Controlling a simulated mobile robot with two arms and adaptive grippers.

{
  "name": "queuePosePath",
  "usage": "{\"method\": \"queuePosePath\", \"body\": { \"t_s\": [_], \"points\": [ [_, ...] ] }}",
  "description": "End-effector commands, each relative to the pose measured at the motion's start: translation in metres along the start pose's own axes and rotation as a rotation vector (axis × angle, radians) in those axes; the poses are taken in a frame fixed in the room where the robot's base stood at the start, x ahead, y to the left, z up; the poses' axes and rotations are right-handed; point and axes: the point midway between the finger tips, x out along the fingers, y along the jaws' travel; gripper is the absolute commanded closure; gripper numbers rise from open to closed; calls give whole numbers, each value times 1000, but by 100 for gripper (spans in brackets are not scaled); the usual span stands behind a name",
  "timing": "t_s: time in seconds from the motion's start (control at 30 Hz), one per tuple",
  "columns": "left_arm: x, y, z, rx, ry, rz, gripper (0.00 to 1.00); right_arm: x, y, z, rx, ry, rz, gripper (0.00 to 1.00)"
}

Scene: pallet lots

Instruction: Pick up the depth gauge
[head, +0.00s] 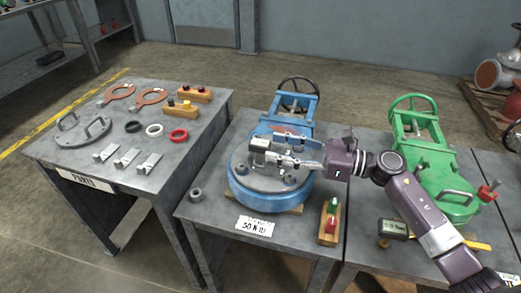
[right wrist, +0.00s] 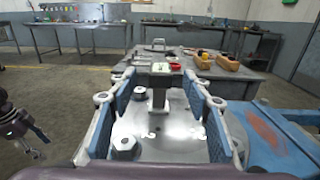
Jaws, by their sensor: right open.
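The depth gauge (head: 260,144) stands on the round top of the blue valve (head: 270,195). It has a box-like head with a pale green face, and in the right wrist view its stem (right wrist: 159,98) runs down to a foot on the metal plate. My right gripper (head: 290,157) is open, with its fingers reaching level over the plate. In the right wrist view the stem stands between the two blue-padded fingers (right wrist: 160,85), with a gap on each side. Part of my left arm and gripper (right wrist: 28,128) shows at the left edge there; its jaws are unclear.
Nuts sit on the plate around the gauge. A wooden block with green and red knobs (head: 330,222) stands at the right front. A green valve (head: 435,170) and a dark boxed gauge (head: 392,229) are further right. The parts table (head: 110,180) is left.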

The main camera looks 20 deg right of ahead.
Motion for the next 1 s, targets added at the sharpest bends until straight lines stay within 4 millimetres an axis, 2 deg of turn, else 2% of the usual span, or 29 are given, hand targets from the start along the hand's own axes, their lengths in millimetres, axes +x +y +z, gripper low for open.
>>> {"method": "queuePosePath", "body": {
  "t_s": [0.33, 0.67, 1.0],
  "points": [
    [14, 1, 6, 2, -9, 2, 44, 48, -1, -3, 0, -2, -1, 55],
    [17, 1, 8, 2, -9, 2, 44, 54, 0, -4, 0, 1, -1, 56],
    [17, 2, 7, 2, -9, 2, 44, 53, -1, -4, 0, 0, -1, 94]
  ]
}}
